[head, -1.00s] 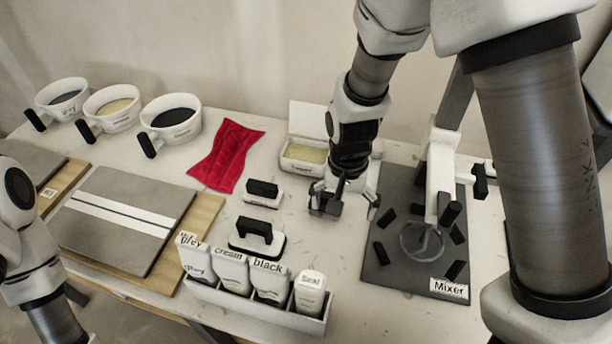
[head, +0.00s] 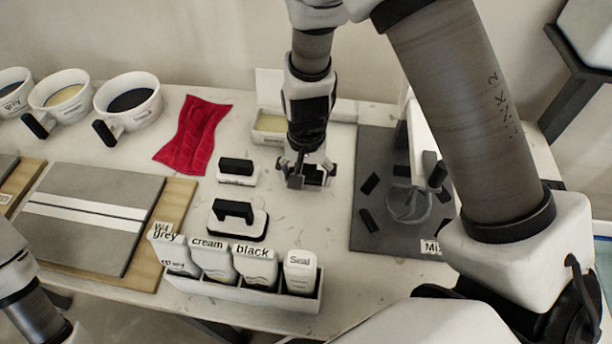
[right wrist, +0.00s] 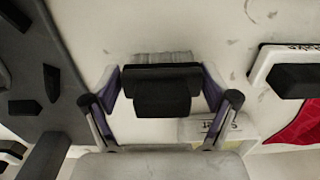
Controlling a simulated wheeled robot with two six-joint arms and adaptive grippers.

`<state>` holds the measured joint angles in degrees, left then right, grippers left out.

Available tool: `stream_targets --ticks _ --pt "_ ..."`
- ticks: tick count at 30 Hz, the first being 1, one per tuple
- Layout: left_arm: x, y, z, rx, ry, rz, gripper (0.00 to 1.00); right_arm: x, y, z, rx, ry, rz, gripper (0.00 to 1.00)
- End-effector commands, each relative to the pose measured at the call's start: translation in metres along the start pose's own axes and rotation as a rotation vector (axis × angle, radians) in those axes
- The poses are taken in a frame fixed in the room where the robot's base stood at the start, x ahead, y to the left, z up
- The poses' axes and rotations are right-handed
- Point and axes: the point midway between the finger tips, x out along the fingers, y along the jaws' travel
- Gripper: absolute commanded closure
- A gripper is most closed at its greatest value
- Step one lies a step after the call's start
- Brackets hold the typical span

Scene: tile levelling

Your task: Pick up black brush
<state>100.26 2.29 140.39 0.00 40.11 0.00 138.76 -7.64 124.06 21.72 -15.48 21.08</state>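The black brush (right wrist: 162,95) lies between the two fingers of my right gripper (right wrist: 162,84) in the right wrist view. It has a dark blocky body and a strip of grey bristles at its top edge. The fingers stand one on each side of it, spread wide and very close to its ends; I cannot tell whether they touch it. In the head view my right gripper (head: 306,178) is low over the table, and a dark part of the brush shows there, mostly hidden by the fingers. My left arm shows at the lower left, its gripper out of frame.
The mixer board (head: 380,233) is to the right. Two black-handled floats (head: 238,172) (head: 238,217) and a red cloth (head: 193,135) are to the left. An open white box (head: 268,125) stands behind, and a bottle rack (head: 235,293) is in front.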

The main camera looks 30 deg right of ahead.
Motion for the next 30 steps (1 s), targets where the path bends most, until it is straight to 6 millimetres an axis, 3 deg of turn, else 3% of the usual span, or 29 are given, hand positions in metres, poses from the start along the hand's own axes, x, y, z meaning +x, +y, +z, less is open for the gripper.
stream_targets --ticks 1,2,11,14,24,30 --pt "0.0 0.0 0.0 0.0 0.0 0.0 0.6 0.0 0.0 0.0 0.0 0.0 0.0 0.46" --pt "0.0 0.0 0.0 0.0 0.0 0.0 0.6 0.0 0.0 0.0 0.0 0.0 0.0 0.57" --pt "0.0 0.0 0.0 0.0 0.0 0.0 0.6 0.0 0.0 0.0 0.0 0.0 0.0 0.57" --pt "-0.002 0.0 0.0 0.0 0.0 0.0 0.6 -0.008 0.0 0.0 0.001 0.0 -0.001 0.57" --pt "-0.013 0.0 0.0 0.0 0.0 0.0 0.6 -0.085 -0.001 -0.001 0.002 0.002 -0.003 0.57" --pt "-0.013 0.0 0.0 0.0 0.0 0.0 0.6 -0.109 -0.008 -0.016 0.007 0.003 -0.004 0.57"
